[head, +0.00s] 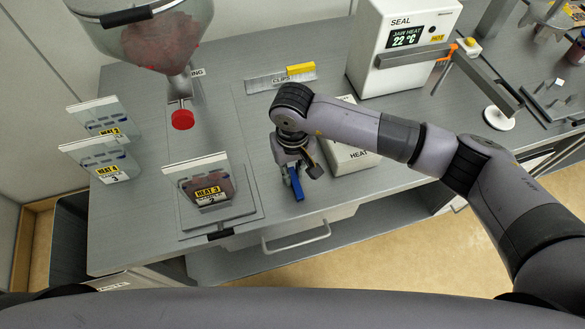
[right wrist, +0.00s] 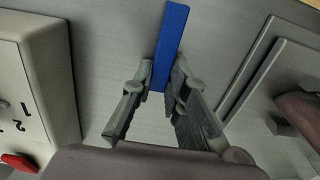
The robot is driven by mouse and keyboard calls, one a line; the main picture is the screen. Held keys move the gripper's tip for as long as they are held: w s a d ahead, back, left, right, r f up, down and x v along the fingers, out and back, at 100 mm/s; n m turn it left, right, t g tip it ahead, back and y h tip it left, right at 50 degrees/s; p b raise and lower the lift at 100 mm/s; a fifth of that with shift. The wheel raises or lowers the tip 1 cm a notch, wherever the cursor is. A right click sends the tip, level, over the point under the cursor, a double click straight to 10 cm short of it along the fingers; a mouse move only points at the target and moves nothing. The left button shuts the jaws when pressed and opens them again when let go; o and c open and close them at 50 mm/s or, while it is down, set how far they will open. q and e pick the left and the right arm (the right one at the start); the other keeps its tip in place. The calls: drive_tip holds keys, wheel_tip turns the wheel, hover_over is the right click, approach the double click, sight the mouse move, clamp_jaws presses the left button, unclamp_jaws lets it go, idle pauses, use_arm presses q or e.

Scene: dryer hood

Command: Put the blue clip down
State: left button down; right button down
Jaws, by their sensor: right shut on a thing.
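The blue clip (head: 298,189) is a slim blue bar. My right gripper (head: 293,172) is shut on it above the front part of the grey bench (head: 250,130). In the right wrist view the clip (right wrist: 171,40) sticks out beyond the fingertips of the gripper (right wrist: 164,84), which pinch its near end. I cannot tell whether the clip touches the bench. A yellow clip (head: 300,69) sits on the rack marked CLIPS (head: 268,82) at the back. My left gripper is not in view.
A filled bag marked HEAT 3 (head: 207,190) stands on a plate left of the gripper. A white box marked HEAT (head: 346,160) is close on the right. A hopper with a red knob (head: 183,119), two bags (head: 104,170) and the SEAL machine (head: 408,60) stand around.

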sight(292, 173)
drive_tip(key=c, duration=1.6)
unclamp_jaws()
drive_tip(key=shift+r+p, duration=0.15)
drive_tip(key=shift+p, duration=0.15)
drive_tip(key=shift+r, duration=0.25)
wheel_tip(292, 173, up, 12)
drive_tip(key=b, duration=0.4)
drive_tip(key=shift+f, duration=0.25)
drive_tip(key=shift+f, duration=0.1)
